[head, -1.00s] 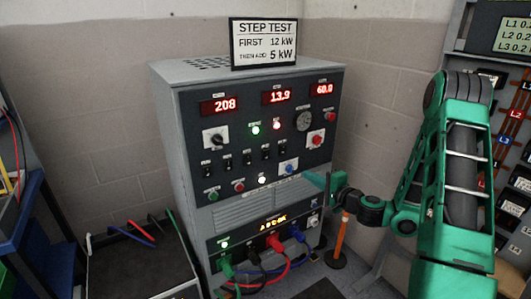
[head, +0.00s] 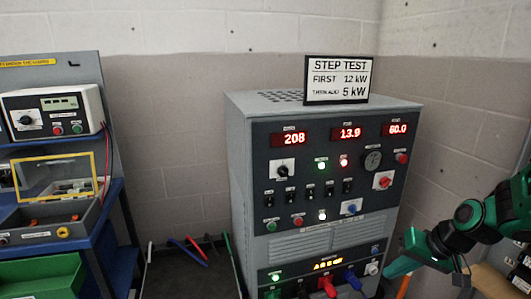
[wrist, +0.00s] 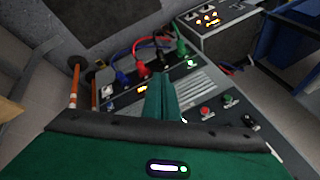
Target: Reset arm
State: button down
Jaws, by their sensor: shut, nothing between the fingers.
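My green arm reaches in from the right edge of the head view, and my gripper (head: 398,268) is at its end, in front of the lower right of the grey load bank cabinet (head: 330,222). In the wrist view my gripper (wrist: 160,85) shows as green fingers closed together with nothing between them. The cabinet's panel (wrist: 205,90) lies beyond the fingers, with vents, buttons and plugged coloured cables. Red displays on the cabinet read 208, 13.9 and 60.0. I cannot tell the exact gap between fingertips and panel.
A sign (head: 338,80) reading STEP TEST stands on the cabinet. A blue shelf (head: 98,232) at left holds a meter box (head: 55,112), an open case (head: 55,205) and a green bin (head: 40,278). An orange-and-white post (wrist: 74,88) stands near the cabinet.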

jog(key=s+d+r+m+g+h, duration=0.1)
jog(key=s+d+r, duration=0.3)
jog(key=s, duration=0.7)
jog(key=s+d+r+m+g+h, duration=0.2)
jog(key=s+d+r+g, duration=0.1)
jog(key=s, duration=0.8)
jog(key=shift+s+d+r+g, duration=0.2)
jog(key=shift+d+r+g, duration=0.2)
jog(key=shift+r, duration=0.15)
jog(key=shift+w+f+h, duration=0.25)
jog(key=shift+w+h, duration=0.05)
jog(key=shift+w, duration=0.4)
